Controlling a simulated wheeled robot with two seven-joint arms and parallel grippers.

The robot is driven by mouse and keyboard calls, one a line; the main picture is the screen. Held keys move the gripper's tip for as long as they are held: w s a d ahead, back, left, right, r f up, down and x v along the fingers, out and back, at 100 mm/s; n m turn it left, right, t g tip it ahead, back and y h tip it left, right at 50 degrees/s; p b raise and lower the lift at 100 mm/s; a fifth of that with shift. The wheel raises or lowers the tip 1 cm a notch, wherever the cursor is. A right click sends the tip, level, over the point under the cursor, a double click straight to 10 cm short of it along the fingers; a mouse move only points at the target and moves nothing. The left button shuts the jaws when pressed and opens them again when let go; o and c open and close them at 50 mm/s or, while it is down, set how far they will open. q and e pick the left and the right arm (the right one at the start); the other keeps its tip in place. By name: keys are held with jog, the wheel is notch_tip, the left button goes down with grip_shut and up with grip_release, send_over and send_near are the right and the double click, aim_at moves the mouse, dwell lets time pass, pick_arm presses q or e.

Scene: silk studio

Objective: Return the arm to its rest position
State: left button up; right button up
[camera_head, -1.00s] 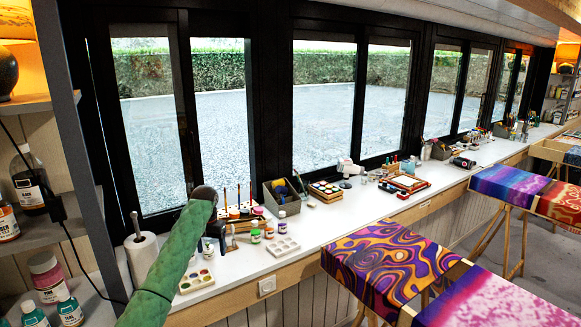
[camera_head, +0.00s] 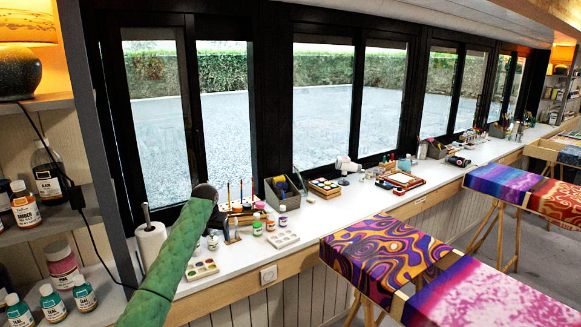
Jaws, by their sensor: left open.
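My left arm, in a green sleeve (camera_head: 172,262), rises from the bottom left of the head view to a dark rounded joint. My left gripper (camera_head: 216,224) is dark and small below that joint, in front of the white counter with its paint things. Its jaws are open, and I see nothing held in them. Its fingertips are hard to make out against the bottles behind. My right arm and gripper are not in view.
The white counter (camera_head: 330,212) under the windows carries a paper roll (camera_head: 150,243), paint palette (camera_head: 201,268), grey bin (camera_head: 283,190) and bottles. A shelf (camera_head: 50,230) with bottles stands at left. Patterned silk (camera_head: 385,258) on frames fills the lower right.

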pick_arm(q)
jog(key=w+r+t, duration=0.5)
jog(key=w, duration=0.1)
jog(key=s+d+f+b, duration=0.1)
jog(key=s+d+f, duration=0.1)
jog(key=s+f, duration=0.9)
jog(key=s+d+f+b, duration=0.15)
jog(key=s+f, duration=0.35)
jog(key=f, duration=1.3)
jog(key=s+d+f, duration=0.2)
jog(key=s+f, duration=0.6)
jog(key=f, duration=0.6)
jog(key=s+d+f+g+b, duration=0.1)
jog(key=s+f+g+b, duration=0.15)
jog(key=s+f, duration=2.15)
jog(key=s+f+g, duration=0.2)
jog(key=s+f, duration=0.3)
jog(key=s, duration=1.1)
jog(key=s+d+f+g, duration=0.1)
jog(key=s+f, duration=0.4)
jog(key=s, duration=1.1)
jog(key=shift+s+d+f+g, duration=0.25)
jog(key=shift+f+g, duration=0.1)
jog(key=shift+g, duration=0.4)
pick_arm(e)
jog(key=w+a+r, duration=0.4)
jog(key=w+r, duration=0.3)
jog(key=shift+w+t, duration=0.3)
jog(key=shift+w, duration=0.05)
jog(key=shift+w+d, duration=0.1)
